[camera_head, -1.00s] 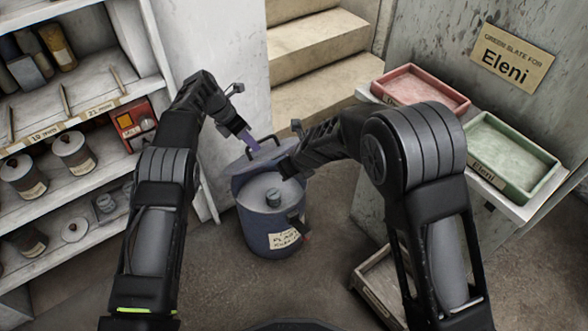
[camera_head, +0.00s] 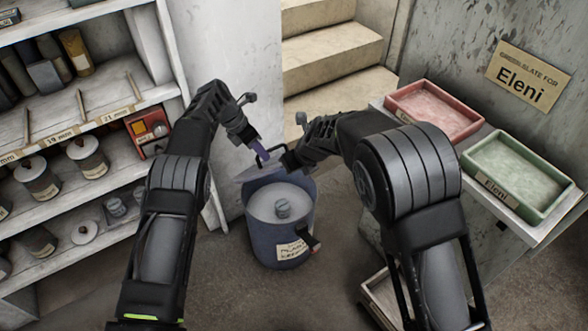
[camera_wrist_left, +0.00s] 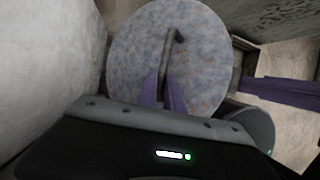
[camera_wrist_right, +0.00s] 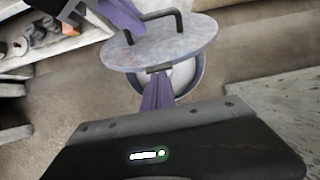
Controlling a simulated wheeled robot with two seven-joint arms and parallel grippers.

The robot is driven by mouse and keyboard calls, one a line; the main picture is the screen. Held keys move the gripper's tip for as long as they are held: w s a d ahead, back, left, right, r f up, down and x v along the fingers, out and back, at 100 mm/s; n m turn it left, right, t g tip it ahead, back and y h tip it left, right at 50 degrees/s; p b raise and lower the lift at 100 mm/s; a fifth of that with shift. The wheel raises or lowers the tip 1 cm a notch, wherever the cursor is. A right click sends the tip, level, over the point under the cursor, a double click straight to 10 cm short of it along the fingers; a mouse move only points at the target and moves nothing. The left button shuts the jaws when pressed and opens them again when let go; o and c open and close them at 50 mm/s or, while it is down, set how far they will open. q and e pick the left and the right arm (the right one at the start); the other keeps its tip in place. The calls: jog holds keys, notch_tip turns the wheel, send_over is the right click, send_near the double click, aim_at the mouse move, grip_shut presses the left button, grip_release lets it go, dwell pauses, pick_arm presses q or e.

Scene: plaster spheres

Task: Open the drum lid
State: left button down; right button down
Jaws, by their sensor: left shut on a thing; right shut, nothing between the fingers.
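The blue drum (camera_head: 268,247) stands on the floor with a paper label on its front. Its top is uncovered, showing a pale inside with a small grey knobbed thing (camera_head: 283,208). The round mottled lid (camera_wrist_left: 205,60) is off the opening, tilted over the drum's back side. My left gripper (camera_wrist_left: 163,92) is shut on the lid's dark bar handle (camera_wrist_left: 170,50); its fingers also show in the right wrist view (camera_wrist_right: 124,18). My right gripper (camera_wrist_right: 157,92) is shut and empty, its fingertips at the lid's near rim; whether they touch it is unclear.
Shelves (camera_head: 75,120) with jars and boxes stand at the left. Stairs (camera_head: 330,50) rise behind. A ledge at the right holds a red tray (camera_head: 435,110) and a green tray (camera_head: 517,175). A wooden crate (camera_head: 378,300) is low at the right. Floor in front of the drum is clear.

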pick_arm(q)
jog(key=c, duration=1.6)
grip_release()
jog(key=shift+s+a+f, duration=0.2)
jog(key=shift+s+f, duration=0.1)
jog(key=shift+f, duration=0.25)
jog(key=shift+o, duration=0.5)
jog(key=shift+d, duration=0.1)
pick_arm(e)
jog(key=shift+w+a+r, duration=0.15)
jog(key=shift+w+a, duration=0.1)
pick_arm(q)
jog(key=shift+d+r, duration=0.1)
jog(key=shift+r, duration=0.05)
jog(key=shift+r, duration=0.55)
jog(key=w+v, duration=0.1)
jog(key=v, duration=1)
jog(key=shift+s+a, duration=0.25)
jog(key=shift+a, duration=0.15)
pick_arm(e)
jog(key=shift+s+d, duration=0.1)
jog(key=shift+d, duration=0.05)
pick_arm(q)
jog(key=shift+a+f, duration=0.1)
jog(key=shift+f, duration=0.05)
